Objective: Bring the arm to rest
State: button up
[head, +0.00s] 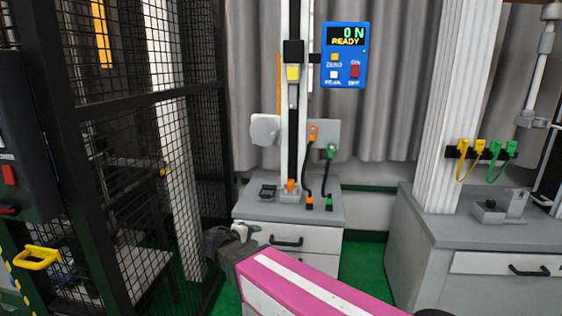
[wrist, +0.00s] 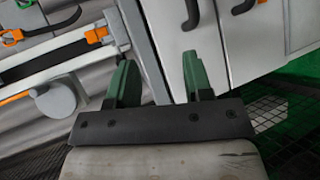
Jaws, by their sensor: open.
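My gripper (head: 236,240) is at the end of my pink and white arm, in the lower middle of the head view. It is in front of the left side of the grey cabinet (head: 300,240), close to the black mesh cage. In the wrist view my gripper (wrist: 158,82) shows two green fingers set well apart with nothing between them. Beyond the fingers are the cabinet's white drawer fronts and black handles, tilted in that view. I cannot tell the exact gap between gripper and cabinet.
A test stand (head: 293,110) with a blue display (head: 345,55) reading "0 N READY" stands on the cabinet. A black mesh cage (head: 130,150) is close on the left. A grey bench (head: 470,240) is on the right. Green floor (head: 360,258) shows between cabinet and bench.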

jog(key=s+d+f+m+g+y, duration=0.1)
jog(key=d+f+m+g+y, duration=0.2)
jog(key=d, duration=0.6)
jog(key=s+d+f+m+g+y, duration=0.1)
jog(key=d+f+m+g+y, duration=0.2)
jog(key=d+f, duration=0.4)
jog(key=s+d+f+m+g+y, duration=0.2)
jog(key=d+f+m+g+y, duration=0.1)
jog(key=d, duration=0.9)
notch_tip(320, 180, down, 2)
jog(key=shift+d+f+m+g, duration=0.1)
jog(key=shift+d+m+g, duration=0.25)
jog(key=shift+m+g, duration=0.2)
jog(key=shift+w, duration=0.1)
jog(key=shift+c, duration=0.2)
